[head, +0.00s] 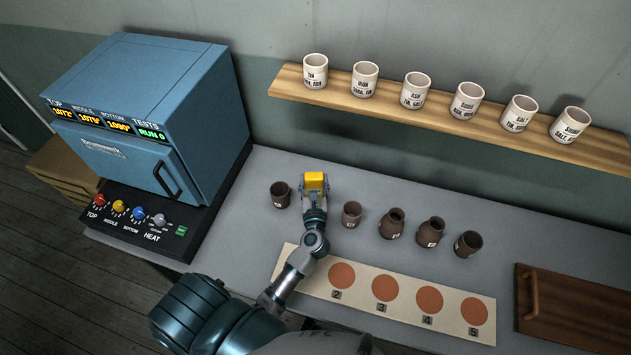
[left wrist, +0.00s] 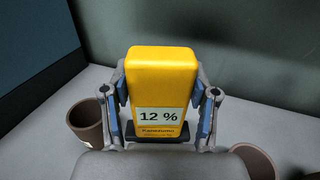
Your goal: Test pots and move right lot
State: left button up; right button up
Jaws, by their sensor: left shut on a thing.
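My left gripper (head: 314,196) is shut on a yellow moisture meter (head: 314,181). In the left wrist view the meter (left wrist: 160,85) stands between the two fingers (left wrist: 160,110) and its display reads 12 %. Brown pots stand in a row on the grey counter: one (head: 280,194) left of the gripper, and to its right a pot (head: 351,214), a necked pot (head: 391,223), another necked pot (head: 430,232) and a last pot (head: 467,243). Their small labels are hard to read. A board (head: 362,308) with orange discs lies in front; its left end is hidden by my arm. My right gripper is not seen.
A blue kiln (head: 150,110) with lit displays, reading RUN 0 under TESTS, and coloured knobs stands at left. Several labelled white cups (head: 365,79) stand on a wooden shelf (head: 420,112). A brown wooden panel with a handle (head: 575,310) lies at right. Counter space behind the pots is clear.

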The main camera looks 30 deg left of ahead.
pick_arm(q)
jog(key=shift+f, duration=0.15)
jog(key=shift+d, duration=0.25)
jog(key=shift+d+f+b, duration=0.1)
jog(key=shift+f+b, duration=0.1)
jog(key=shift+b, duration=0.2)
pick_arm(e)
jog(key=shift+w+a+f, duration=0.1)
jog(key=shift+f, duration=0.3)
pick_arm(q)
jog(key=shift+a, duration=0.2)
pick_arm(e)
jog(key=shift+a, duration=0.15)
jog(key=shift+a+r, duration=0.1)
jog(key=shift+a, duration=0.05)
